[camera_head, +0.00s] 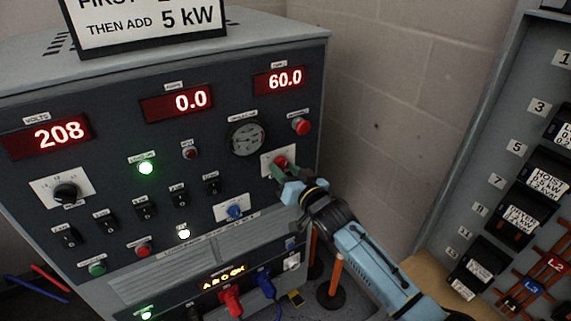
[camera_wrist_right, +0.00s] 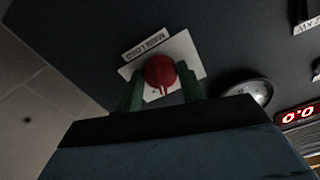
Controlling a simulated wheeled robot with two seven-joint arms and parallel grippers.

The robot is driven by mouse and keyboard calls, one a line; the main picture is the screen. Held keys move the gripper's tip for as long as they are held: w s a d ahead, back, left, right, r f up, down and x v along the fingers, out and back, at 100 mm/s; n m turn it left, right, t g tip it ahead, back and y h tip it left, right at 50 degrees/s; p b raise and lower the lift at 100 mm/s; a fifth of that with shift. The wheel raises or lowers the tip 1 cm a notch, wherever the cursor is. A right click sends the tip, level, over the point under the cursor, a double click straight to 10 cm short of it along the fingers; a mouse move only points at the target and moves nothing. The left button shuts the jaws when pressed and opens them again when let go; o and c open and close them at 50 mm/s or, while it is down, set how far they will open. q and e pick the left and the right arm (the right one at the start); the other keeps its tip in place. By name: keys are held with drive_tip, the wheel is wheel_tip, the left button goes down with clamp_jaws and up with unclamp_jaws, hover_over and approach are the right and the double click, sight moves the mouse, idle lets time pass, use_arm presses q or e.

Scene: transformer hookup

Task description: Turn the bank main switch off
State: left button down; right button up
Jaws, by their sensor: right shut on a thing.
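The bank main switch is a red rotary knob (camera_head: 281,161) on a white plate at the right side of the load bank's front panel (camera_head: 120,215). In the right wrist view the red knob (camera_wrist_right: 160,71) sits on its white plate with a small label strip beside it. My right gripper (camera_head: 279,169) is at the switch. Its green fingers (camera_wrist_right: 160,90) stand on either side of the knob and are shut on it. The fingers partly cover the plate. My left gripper is not in view.
A red push button (camera_head: 300,125) and a round gauge (camera_head: 247,139) sit just above the switch. A blue knob (camera_head: 235,212) is below left. The displays read 208, 0.0 and 60.0. A green lamp (camera_head: 146,168) is lit. A breaker panel (camera_head: 485,170) stands at the right.

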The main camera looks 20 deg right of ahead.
drive_tip(key=n+p, duration=0.1)
drive_tip(key=n, duration=0.2)
drive_tip(key=shift+r+n+p, duration=0.1)
drive_tip(key=shift+n+p, duration=0.25)
drive_tip(key=shift+n, duration=0.05)
drive_tip(key=n+p, duration=0.1)
drive_tip(key=n, duration=0.2)
drive_tip(key=shift+n, duration=0.3)
drive_tip(key=n, duration=0.3)
drive_tip(key=shift+d+n+p, duration=0.1)
drive_tip(key=shift+n+p, duration=0.25)
drive_tip(key=shift+n, duration=0.65)
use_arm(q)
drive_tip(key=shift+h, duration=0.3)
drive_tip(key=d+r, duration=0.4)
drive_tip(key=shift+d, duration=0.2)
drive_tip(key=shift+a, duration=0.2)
use_arm(e)
drive_tip(key=o, duration=1)
drive_tip(key=shift+c, duration=0.2)
